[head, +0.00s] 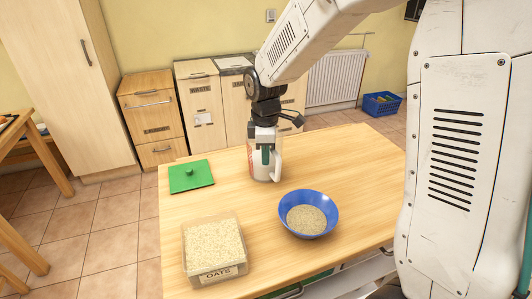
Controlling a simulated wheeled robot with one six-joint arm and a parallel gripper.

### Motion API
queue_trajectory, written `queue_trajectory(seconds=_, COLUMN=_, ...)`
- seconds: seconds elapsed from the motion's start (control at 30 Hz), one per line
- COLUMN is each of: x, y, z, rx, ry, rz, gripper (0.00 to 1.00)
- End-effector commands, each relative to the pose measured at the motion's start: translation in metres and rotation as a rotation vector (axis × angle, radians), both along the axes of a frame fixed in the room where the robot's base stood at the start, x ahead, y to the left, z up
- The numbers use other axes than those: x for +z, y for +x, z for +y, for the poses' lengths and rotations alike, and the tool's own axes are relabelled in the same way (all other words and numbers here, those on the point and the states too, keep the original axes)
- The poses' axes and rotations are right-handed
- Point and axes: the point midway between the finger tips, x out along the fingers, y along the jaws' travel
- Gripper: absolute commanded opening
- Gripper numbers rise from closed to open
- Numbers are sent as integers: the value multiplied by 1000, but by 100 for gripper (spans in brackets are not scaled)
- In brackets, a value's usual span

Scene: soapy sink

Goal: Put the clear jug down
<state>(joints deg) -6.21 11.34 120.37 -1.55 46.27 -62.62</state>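The clear jug (258,173) is upright at the back middle of the wooden table, with its handle on the right and some red marking on its left side. My gripper (266,154) points down at the jug from above, with a green finger in front of the jug's upper wall. It looks shut on the jug; the far finger is hidden. I cannot tell whether the jug's base touches the table or hangs just above it.
A blue bowl (308,213) of grain and an oats box (215,250) stand nearer the front. The table (355,165) is bare to the right. Cabinets (152,118) stand behind, beyond the table.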

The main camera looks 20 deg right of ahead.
Motion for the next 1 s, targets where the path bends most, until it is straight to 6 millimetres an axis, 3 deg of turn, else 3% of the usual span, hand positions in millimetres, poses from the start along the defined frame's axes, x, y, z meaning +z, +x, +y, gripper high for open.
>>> queue_trajectory(seconds=0.07, x=0, y=0, z=0, rx=0, ry=0, rz=0, gripper=30)
queue_trajectory(seconds=0.47, x=9, y=0, z=0, rx=0, ry=0, rz=0, gripper=30)
queue_trajectory(seconds=1.0, x=111, y=-4, z=2, rx=0, ry=0, rz=-2, gripper=30)
